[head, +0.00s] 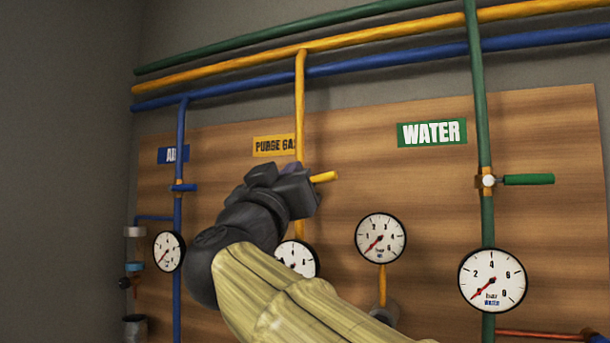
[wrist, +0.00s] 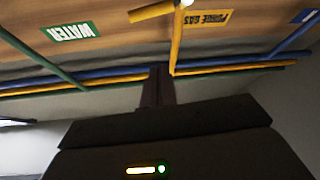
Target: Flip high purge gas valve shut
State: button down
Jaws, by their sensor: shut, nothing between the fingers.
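The purge gas valve has a yellow handle (head: 325,177) that sticks out to the right, across its upright yellow pipe (head: 300,85). My gripper (head: 290,172) is in front of the valve body and hides it and part of the pipe in the head view. The wrist view is upside down. There the yellow handle (wrist: 152,11) lies across the pipe (wrist: 177,45), with a pale valve centre at the top edge. My fingers (wrist: 160,85) are shut and empty. They appear apart from the handle, on its upper side.
The yellow PURGE GAS sign (head: 273,146) is beside the gripper. A green WATER valve handle (head: 528,180) is to the right, a blue AIR valve (head: 183,188) to the left. Gauges (head: 381,238) stand out below. Horizontal pipes (head: 400,40) cross above the wooden panel (head: 375,180).

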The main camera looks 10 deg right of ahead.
jog(key=shift+w, duration=0.1)
notch_tip(320, 180, up, 5)
jog(key=p, duration=0.5)
send_over(317, 181)
jog(key=s+a, duration=0.2)
jog(key=a, duration=0.1)
jog(key=f, duration=0.1)
jog(key=d+f, duration=0.1)
jog(key=f, duration=0.2)
jog(key=shift+w+d, duration=0.4)
jog(key=shift+s, duration=0.1)
jog(key=shift+d+f+m+g+h+b, duration=0.15)
jog(key=shift+f+m+g+h+b, duration=0.25)
jog(key=shift+f+m+b, duration=0.45)
jog(key=shift+f+m+g+h+b, duration=0.2)
jog(key=shift+m+h, duration=0.2)
jog(key=shift+m, duration=0.3)
jog(key=shift+f+m+g+h+b, duration=0.1)
jog(key=shift+m+g+h, duration=0.1)
jog(key=shift+m+h, duration=0.35)
